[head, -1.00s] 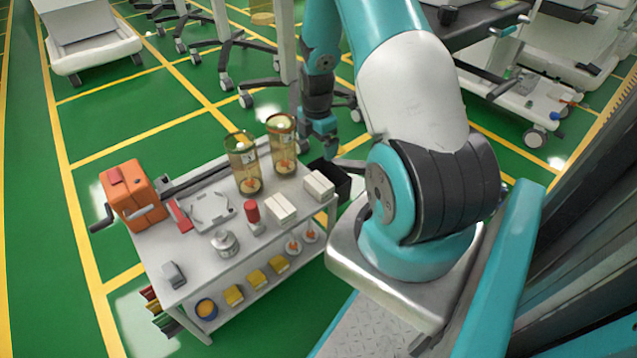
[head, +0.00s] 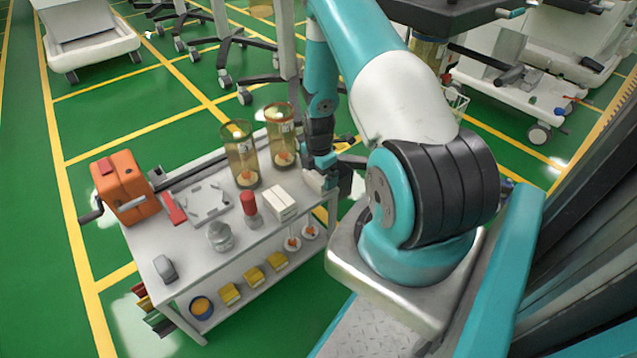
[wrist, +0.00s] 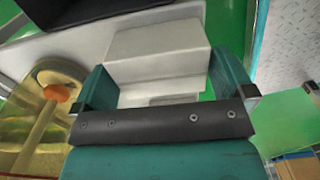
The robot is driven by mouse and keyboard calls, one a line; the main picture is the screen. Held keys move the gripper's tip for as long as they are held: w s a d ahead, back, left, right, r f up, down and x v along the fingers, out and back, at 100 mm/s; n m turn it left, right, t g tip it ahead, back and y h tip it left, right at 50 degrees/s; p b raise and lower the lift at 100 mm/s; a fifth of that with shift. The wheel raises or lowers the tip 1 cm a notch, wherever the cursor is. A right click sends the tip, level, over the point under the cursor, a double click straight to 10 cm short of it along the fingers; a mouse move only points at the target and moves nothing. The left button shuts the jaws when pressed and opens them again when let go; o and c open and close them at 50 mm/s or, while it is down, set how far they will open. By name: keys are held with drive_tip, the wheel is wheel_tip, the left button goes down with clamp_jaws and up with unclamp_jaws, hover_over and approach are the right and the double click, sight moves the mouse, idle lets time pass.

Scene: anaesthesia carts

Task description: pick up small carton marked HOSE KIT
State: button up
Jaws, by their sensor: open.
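A small white carton (wrist: 158,42) shows in the wrist view, ahead of and between the fingers of my gripper (wrist: 163,82). No marking is legible on it. The fingers are apart and I see no grip on the carton; how deep it sits between them I cannot tell. In the head view my gripper (head: 322,182) is at the cart's right end and hides the carton there. A second white carton (head: 281,203) stands just left of it on the cart top; its marking is not legible either.
The cart top (head: 190,250) also holds two amber cylinders (head: 241,158), a red-capped bottle (head: 250,205), a silver jar (head: 220,237) and an orange crank box (head: 125,187). One amber cylinder (wrist: 45,120) is close on the left in the wrist view.

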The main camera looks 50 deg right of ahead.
drive_tip(key=shift+f, duration=0.8)
drive_tip(key=shift+c, duration=0.5)
drive_tip(key=c, duration=0.6)
drive_tip(key=shift+r, duration=0.15)
